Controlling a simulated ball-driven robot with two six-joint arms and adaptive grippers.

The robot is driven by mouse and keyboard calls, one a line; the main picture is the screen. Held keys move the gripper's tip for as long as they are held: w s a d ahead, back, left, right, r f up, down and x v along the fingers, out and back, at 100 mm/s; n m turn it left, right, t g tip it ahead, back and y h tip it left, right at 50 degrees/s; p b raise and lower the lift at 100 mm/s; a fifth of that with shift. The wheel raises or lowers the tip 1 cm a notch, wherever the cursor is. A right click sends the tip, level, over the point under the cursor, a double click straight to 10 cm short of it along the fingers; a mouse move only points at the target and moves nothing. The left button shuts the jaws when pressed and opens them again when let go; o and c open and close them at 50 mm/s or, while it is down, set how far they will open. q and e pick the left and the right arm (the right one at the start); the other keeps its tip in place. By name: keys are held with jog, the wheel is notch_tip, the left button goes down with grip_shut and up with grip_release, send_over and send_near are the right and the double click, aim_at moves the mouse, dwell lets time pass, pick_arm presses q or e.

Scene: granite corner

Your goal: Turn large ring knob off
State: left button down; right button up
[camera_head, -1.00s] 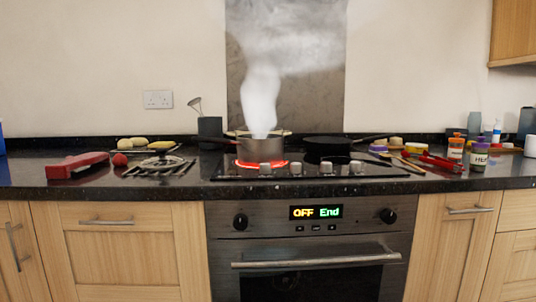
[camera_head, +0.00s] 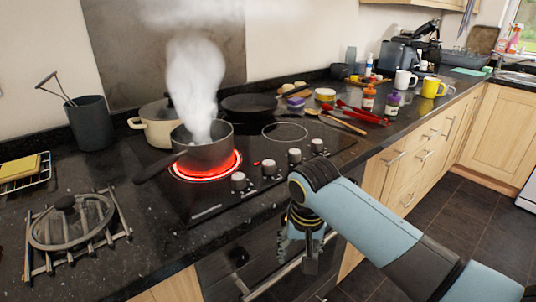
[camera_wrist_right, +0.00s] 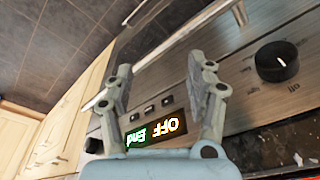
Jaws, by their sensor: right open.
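Several silver hob knobs stand in a slanting row along the right-front of the black glass hob in the head view; the nearest knob (camera_head: 238,181) is beside the glowing red ring (camera_head: 228,166). A grey saucepan (camera_head: 206,152) stands on that ring, steaming. I cannot tell which knob belongs to the large ring. My right gripper (camera_head: 308,250) points down in front of the oven front, below and right of the knobs, apart from them. In the right wrist view its fingers (camera_wrist_right: 175,75) are open with nothing between them. My left gripper is out of view.
The oven panel shows a lit OFF End display (camera_wrist_right: 152,133) and a black oven knob (camera_wrist_right: 277,62). A cream pot (camera_head: 155,128) and black frying pan (camera_head: 255,106) stand behind the saucepan. A glass lid (camera_head: 72,226) lies on a rack at left. Utensils and jars crowd the right counter.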

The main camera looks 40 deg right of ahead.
aim_at(269, 162)
notch_tip(269, 162, up, 12)
jog(key=w+m+p, duration=0.2)
jog(key=w+p, duration=0.1)
jog(key=w+r+m, duration=0.1)
jog(key=w, duration=0.1)
jog(key=w+d+r+m, duration=0.1)
jog(key=w, duration=0.1)
jog(key=w+d+r+m, duration=0.1)
jog(key=w, duration=0.1)
jog(key=shift+w, duration=0.4)
jog(key=w+d+r+m+g, duration=0.1)
jog(key=w+d+r+m, duration=0.1)
jog(key=w+r+m, duration=0.5)
jog(key=shift+n+y, duration=0.4)
jog(key=shift+n, duration=0.2)
jog(key=f, duration=1)
jog(key=shift+w+d+b, duration=0.15)
jog(key=shift+w+b, duration=0.15)
jog(key=shift+w, duration=0.1)
jog(key=shift+r, duration=0.1)
jog(key=c, duration=1.1)
jog(key=shift+c, duration=0.2)
